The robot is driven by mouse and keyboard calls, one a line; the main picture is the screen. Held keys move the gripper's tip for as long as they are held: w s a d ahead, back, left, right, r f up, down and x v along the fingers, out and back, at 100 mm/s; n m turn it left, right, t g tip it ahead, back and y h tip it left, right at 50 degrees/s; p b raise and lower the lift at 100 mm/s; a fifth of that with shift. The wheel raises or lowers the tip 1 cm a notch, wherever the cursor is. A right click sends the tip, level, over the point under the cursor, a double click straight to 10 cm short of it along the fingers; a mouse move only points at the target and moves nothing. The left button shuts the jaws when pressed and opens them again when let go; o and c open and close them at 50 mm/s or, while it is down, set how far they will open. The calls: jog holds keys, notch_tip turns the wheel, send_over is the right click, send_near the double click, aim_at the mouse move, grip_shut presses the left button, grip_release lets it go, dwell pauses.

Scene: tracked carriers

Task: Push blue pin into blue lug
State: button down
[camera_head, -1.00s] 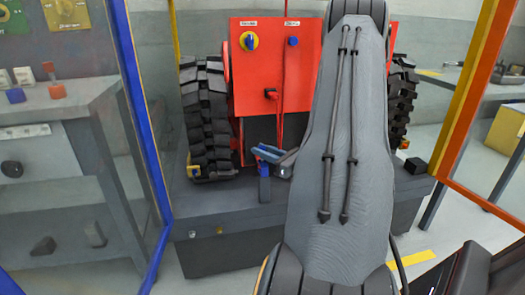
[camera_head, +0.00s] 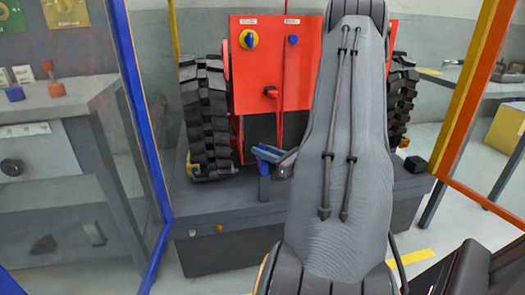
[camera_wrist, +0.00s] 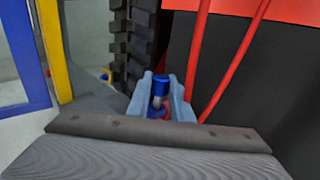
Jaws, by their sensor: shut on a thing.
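The blue pin (camera_wrist: 160,82) is between the fingers of my gripper (camera_wrist: 161,98) in the wrist view, its blue head up and its grey shaft pointing down. A blue ring, seemingly the blue lug (camera_wrist: 158,113), shows just below the shaft, partly hidden by the fingers. I cannot tell whether the shaft tip is inside it. In the head view my gripper (camera_head: 270,154) is low in front of the red machine, just above a dark blue upright post (camera_head: 264,187) on the grey platform. The pin is not clear there.
The red machine (camera_head: 262,62) with black tyres (camera_head: 206,118) stands behind my gripper. Red cables (camera_wrist: 195,60) hang close to my gripper's right in the wrist view. The grey platform (camera_head: 225,212) lies below. A blue-framed glass panel (camera_head: 137,140) stands left, an orange-framed one right.

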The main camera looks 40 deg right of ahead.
jog(key=shift+f+b, duration=0.4)
jog(key=shift+f, duration=0.9)
dwell(1.4)
jog(key=c, duration=1.5)
grip_release()
jog(key=shift+s+d+p, duration=0.15)
jog(key=shift+s+p, duration=0.1)
jog(key=shift+s, duration=1.05)
jog(key=shift+s+d+p, duration=0.2)
jog(key=shift+s+p, duration=0.1)
jog(key=shift+s, duration=1)
jog(key=shift+s+d+p, duration=0.15)
jog(key=shift+s+p, duration=0.1)
jog(key=shift+s, duration=1.05)
jog(key=shift+r, duration=0.1)
